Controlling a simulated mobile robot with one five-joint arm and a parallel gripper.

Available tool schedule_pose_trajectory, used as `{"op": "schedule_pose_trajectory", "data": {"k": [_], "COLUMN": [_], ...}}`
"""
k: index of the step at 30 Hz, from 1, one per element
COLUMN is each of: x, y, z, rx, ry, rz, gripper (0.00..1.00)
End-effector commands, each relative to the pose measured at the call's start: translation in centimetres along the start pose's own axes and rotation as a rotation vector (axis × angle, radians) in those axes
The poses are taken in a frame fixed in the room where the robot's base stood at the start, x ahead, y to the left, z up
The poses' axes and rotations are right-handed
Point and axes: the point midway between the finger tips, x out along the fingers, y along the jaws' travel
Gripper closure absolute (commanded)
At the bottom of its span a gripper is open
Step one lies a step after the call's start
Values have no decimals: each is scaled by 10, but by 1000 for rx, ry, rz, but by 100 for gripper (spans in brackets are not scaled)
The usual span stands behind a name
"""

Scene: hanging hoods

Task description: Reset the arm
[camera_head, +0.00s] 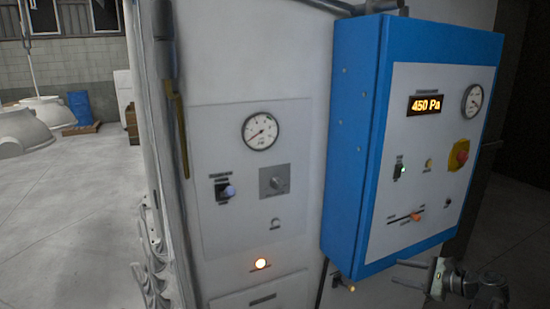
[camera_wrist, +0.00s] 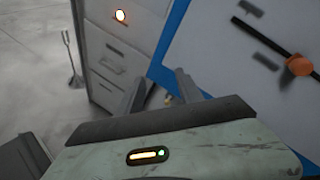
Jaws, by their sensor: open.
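My gripper (camera_head: 408,273) is at the lower right of the head view, in front of the lower edge of a blue control box (camera_head: 354,150). Its two fingers are apart, with nothing seen between them. In the wrist view the gripper (camera_wrist: 161,88) shows its fingers spread beyond the worn grey-green wrist housing. The box's pale front panel (camera_wrist: 225,60) fills the right of that view, with an orange-knobbed slider (camera_wrist: 299,65). I cannot tell whether the fingers touch anything.
The box has a lit 450 Pa display (camera_head: 426,105), a dial and a red knob (camera_head: 460,155). A pale panel (camera_head: 255,215) with a round gauge (camera_head: 261,131) and an orange lamp (camera_head: 261,264) stands to its left. Open floor (camera_head: 70,220) lies at the far left.

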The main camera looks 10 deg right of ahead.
Motion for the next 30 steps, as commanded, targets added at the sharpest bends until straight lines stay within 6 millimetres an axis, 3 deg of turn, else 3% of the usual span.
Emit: {"op": "schedule_pose_trajectory", "data": {"k": [3, 7, 10, 15, 21, 30], "x": [67, 140, 176, 208, 219, 220], "y": [48, 124, 180, 251, 283, 285], "z": [20, 44, 61, 86, 104, 107], "rx": [-209, -566, -866, -1350, -1668, -1710], "ry": [44, 79, 75, 21, -32, -38], "rz": [206, 518, 760, 1125, 1360, 1391], "gripper": [57, 57, 57, 57, 57, 57]}}
